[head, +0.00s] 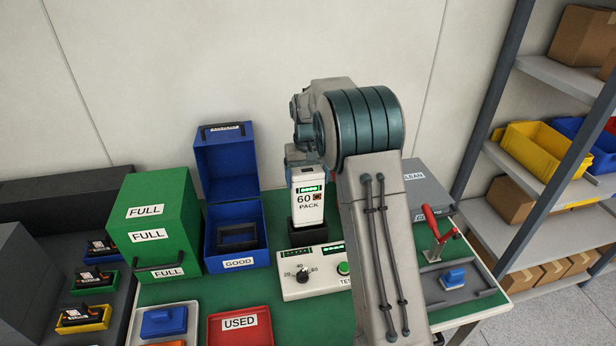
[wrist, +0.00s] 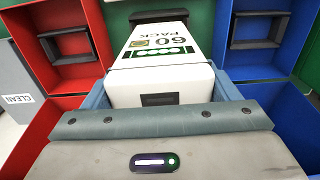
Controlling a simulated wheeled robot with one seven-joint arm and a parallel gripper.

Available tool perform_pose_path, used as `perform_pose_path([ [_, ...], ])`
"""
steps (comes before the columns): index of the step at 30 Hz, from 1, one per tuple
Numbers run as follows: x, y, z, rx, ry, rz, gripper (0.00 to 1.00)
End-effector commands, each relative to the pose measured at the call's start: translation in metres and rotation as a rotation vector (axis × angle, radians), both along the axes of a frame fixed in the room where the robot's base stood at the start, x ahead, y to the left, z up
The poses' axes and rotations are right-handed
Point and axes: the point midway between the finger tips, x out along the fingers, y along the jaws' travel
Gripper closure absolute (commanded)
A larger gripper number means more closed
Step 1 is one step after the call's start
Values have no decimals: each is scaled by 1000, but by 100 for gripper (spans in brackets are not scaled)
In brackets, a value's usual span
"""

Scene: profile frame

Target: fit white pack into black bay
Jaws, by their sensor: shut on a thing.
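The white pack (head: 307,212), marked "60 PACK" with a row of green lights, stands upright in the head view. Its lower end meets a black socket (head: 308,236) behind the test box; I cannot tell how deep it sits. My gripper (head: 305,170) is shut on the pack's top end from above. In the wrist view the pack (wrist: 158,82) lies between my jaws, with black at its far end. A black open frame, a bay (head: 237,237), lies empty inside the open blue box (head: 238,205) labelled "GOOD". It also shows in the wrist view (wrist: 257,30).
The test box (head: 318,282) has a dial and a lit green button. A green "FULL" box (head: 155,222) stands left. A red "USED" tray (head: 240,325) is in front. A red box (wrist: 35,95) with a black frame shows in the wrist view. Shelves (head: 545,150) stand right.

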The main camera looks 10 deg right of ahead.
Motion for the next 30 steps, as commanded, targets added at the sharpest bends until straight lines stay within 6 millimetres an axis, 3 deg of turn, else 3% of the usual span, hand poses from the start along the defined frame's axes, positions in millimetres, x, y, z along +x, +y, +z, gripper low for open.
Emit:
perform_pose_path([
  [30, 0, 0, -19, 0, -2, 0, 77],
])
